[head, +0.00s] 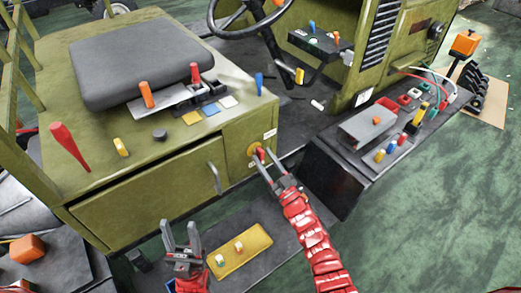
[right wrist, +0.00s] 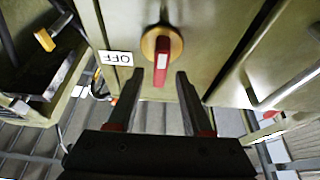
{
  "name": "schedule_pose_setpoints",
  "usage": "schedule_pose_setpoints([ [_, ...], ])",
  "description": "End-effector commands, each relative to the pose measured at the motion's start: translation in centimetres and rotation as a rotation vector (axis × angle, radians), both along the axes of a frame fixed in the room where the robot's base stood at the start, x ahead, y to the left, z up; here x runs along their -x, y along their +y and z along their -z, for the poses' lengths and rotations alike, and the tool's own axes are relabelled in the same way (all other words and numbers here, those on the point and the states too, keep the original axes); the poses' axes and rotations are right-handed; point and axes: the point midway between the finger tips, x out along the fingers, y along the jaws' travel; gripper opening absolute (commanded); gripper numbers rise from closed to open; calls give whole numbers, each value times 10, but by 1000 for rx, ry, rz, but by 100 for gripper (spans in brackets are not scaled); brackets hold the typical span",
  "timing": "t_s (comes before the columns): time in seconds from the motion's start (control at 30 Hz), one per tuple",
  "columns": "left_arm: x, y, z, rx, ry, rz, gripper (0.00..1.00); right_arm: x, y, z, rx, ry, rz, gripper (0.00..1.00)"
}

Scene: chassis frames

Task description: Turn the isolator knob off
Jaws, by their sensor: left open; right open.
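The isolator knob (head: 255,149) is a red handle on a yellow round base, on the olive cabinet's end panel. In the right wrist view the red handle (right wrist: 162,62) points down towards my gripper, and a white OFF label (right wrist: 117,58) sits left of the knob, upside down. My right gripper (head: 267,163) is open at the knob. In the wrist view its fingertips (right wrist: 158,75) lie either side of the handle's lower end, with visible gaps. My left gripper (head: 181,234) is open and empty, low in front of the cabinet.
A cabinet door with a grey handle (head: 214,177) is left of the knob. A yellow tray (head: 256,241) with small parts lies below, right of my left gripper. A dark bench (head: 335,183) with coloured connectors stands at the right.

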Motion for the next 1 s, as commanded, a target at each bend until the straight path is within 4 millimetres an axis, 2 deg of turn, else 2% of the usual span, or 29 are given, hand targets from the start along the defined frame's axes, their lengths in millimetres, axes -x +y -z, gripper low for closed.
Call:
schedule_pose_setpoints([
  [0.2, 0, 0, -4, 0, 0, 0, 50, -16, 12, -9, -2, 0, 1, 50],
  [0.53, 0, 0, -4, 0, 0, 0, 50, -19, 14, -9, -1, -1, 0, 50],
  [0.57, 0, 0, -4, 0, 0, 0, 50, -19, 14, -9, 0, 0, 0, 46],
  [0.8, 0, 0, -4, 0, 0, 0, 50, -19, 14, -9, -1, 1, 0, 3],
  [0.83, 0, 0, -4, 0, 0, 0, 50, -19, 14, -9, -1, 1, 0, 0],
  [1.0, 0, 0, -4, 0, 0, 0, 50, -19, 14, -9, -1, 1, 0, 0],
])
